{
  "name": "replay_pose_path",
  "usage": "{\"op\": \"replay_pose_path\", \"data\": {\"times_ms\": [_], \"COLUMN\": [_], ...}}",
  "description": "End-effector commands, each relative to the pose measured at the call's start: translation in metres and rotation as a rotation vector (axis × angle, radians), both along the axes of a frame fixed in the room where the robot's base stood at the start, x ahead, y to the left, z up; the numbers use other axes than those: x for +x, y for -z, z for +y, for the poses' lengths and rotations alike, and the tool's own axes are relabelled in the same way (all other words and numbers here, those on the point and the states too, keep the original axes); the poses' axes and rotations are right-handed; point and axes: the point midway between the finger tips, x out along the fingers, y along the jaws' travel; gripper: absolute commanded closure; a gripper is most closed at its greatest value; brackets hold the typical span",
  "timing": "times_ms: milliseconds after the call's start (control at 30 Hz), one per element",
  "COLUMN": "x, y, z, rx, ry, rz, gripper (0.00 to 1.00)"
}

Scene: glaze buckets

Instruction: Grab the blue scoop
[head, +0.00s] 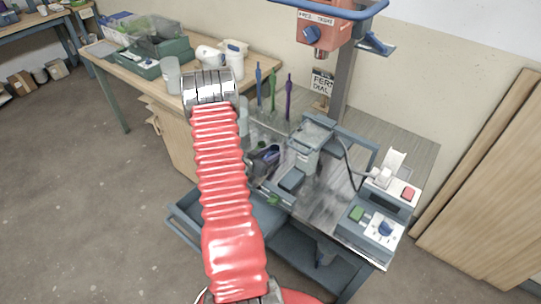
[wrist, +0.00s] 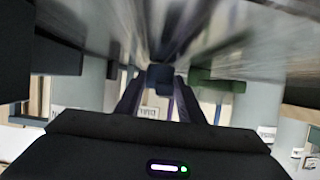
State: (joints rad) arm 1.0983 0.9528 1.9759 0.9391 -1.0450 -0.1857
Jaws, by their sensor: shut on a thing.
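The blue scoop (wrist: 160,76) shows in the wrist view as a small dark blue piece between my fingertips. Its full shape is hidden. My gripper (wrist: 159,90) is shut on it, with one dark finger on each side. In the head view my gripper (head: 264,157) is low over the left side of the machine bench, partly hidden behind my red arm. The held piece cannot be made out clearly there.
Tall thin blue (head: 258,86), green (head: 273,90) and purple (head: 289,95) tools stand behind the gripper. A grey machine block (head: 307,140) and a control box (head: 372,227) are to the right. A wooden bench (head: 262,66) with crates and jars stands behind.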

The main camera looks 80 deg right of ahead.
Motion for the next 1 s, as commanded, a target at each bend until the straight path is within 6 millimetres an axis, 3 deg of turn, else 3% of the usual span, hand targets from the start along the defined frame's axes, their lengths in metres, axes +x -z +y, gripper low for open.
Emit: {"op": "replay_pose_path", "data": {"times_ms": [233, 700, 1000], "x": [0.000, 0.000, -0.001], "y": [-0.022, -0.087, -0.097], "z": [0.000, 0.000, 0.000], "rx": [-0.002, -0.003, 0.001], "ry": [0.001, 0.001, 0.001], "rz": [-0.001, -0.001, 0.000], "gripper": [0.88, 0.88, 0.88]}}
